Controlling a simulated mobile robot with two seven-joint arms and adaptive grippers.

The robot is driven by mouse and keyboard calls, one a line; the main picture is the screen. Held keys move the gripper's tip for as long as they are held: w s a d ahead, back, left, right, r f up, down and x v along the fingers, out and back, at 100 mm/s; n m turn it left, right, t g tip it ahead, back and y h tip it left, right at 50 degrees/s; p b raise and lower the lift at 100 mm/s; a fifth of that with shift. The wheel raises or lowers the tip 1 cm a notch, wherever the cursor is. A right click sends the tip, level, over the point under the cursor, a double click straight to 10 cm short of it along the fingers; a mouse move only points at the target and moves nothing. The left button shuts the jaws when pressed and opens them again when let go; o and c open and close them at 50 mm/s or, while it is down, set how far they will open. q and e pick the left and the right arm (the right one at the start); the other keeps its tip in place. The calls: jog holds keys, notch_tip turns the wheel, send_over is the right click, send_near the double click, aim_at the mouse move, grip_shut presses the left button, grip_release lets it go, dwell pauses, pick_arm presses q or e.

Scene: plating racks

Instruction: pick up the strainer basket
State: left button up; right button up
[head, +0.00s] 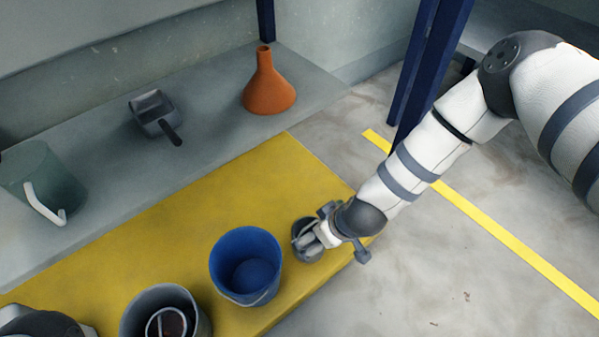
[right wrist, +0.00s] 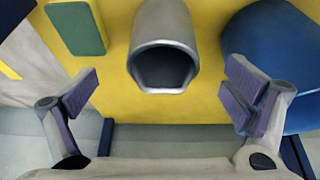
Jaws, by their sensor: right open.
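A small grey metal cup, which looks to be the strainer basket (head: 307,257), stands near the right end of the yellow mat. In the right wrist view the strainer basket (right wrist: 163,22) shows as a smooth grey cylinder with a dark open mouth. My right gripper (head: 318,238) is over it and partly hides it in the head view. In the right wrist view my right gripper (right wrist: 164,95) is open, with purple-padded fingers wide apart to either side of the basket and no visible contact.
A blue bucket (head: 246,262) stands close left of the basket. A grey bucket (head: 137,315) is farther left. A green block (right wrist: 75,27) lies on the yellow mat (head: 175,225). An orange funnel (head: 268,90), a scoop (head: 152,112) and a jug (head: 50,180) stand behind.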

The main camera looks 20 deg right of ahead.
aim_at(304, 224)
jog(key=b+x, duration=0.1)
jog(key=x, duration=0.1)
jog(key=b+x, duration=0.1)
jog(key=x, duration=0.1)
jog(key=b+x, duration=0.1)
jog(key=x, duration=0.1)
jog(key=shift+w+a+f+b, duration=0.1)
jog(key=shift+w+a+b, duration=0.25)
jog(key=shift+a, duration=0.1)
jog(key=c, duration=1.3)
